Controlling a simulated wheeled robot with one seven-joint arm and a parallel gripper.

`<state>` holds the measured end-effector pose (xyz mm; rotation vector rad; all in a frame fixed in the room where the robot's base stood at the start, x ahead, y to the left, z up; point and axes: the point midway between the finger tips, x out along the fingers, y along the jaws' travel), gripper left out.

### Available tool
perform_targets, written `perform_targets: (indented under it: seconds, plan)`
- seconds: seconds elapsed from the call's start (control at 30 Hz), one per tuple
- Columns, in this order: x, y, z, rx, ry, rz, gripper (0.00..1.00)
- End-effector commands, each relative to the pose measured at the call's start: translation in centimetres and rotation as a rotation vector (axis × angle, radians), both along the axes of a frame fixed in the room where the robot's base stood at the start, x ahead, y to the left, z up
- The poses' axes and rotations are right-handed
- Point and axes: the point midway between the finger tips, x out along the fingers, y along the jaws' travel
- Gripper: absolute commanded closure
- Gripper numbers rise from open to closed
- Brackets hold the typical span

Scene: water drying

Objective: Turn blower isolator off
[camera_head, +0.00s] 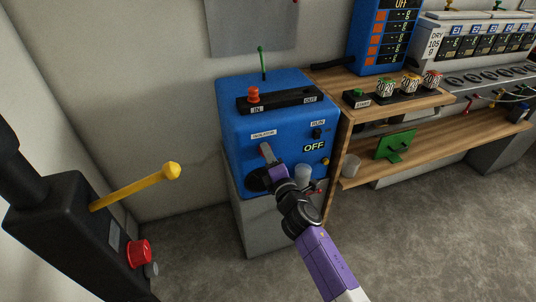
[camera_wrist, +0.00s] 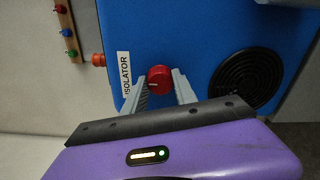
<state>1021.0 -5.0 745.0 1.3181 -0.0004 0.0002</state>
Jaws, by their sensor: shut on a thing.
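The blue blower box (camera_head: 235,125) stands against the wall on a grey cabinet. Its front has an ISOLATOR label (camera_head: 263,133), which also shows in the wrist view (camera_wrist: 125,75). Beside the label is a round red isolator knob (camera_wrist: 159,79) with a pale pointer mark. My gripper (camera_head: 265,150) reaches the box front; in the wrist view my gripper (camera_wrist: 161,84) has one grey finger on each side of the knob, closed on it. In the head view the knob is mostly hidden by the fingers. An OFF display (camera_head: 314,147) shows on the box.
A black RUN switch (camera_head: 317,133) and a round black vent (camera_wrist: 247,80) share the box front. A red plunger (camera_head: 253,94) stands on top. A wooden bench (camera_head: 375,84) is to the right. A black unit with a yellow lever (camera_head: 135,187) stands at left. The floor between is clear.

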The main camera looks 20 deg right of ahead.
Motion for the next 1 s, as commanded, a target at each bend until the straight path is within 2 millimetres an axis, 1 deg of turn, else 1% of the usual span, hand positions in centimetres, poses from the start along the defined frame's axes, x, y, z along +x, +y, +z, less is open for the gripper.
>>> perform_targets:
  seconds: [0.53,0.57,0.6,0.67,1.0]
  plan:
    - [-0.02,0.14,-0.08,-0.026,0.001,0.002,1.0]
    - [-0.02,0.14,-0.08,-0.026,0.001,0.002,0.65]
    - [-0.02,0.14,-0.08,-0.026,0.001,0.002,0.57]
    - [-0.02,0.13,-0.07,-0.025,0.001,0.002,0.45]
    - [-0.13,0.03,-0.02,-0.025,0.001,0.0,0.45]
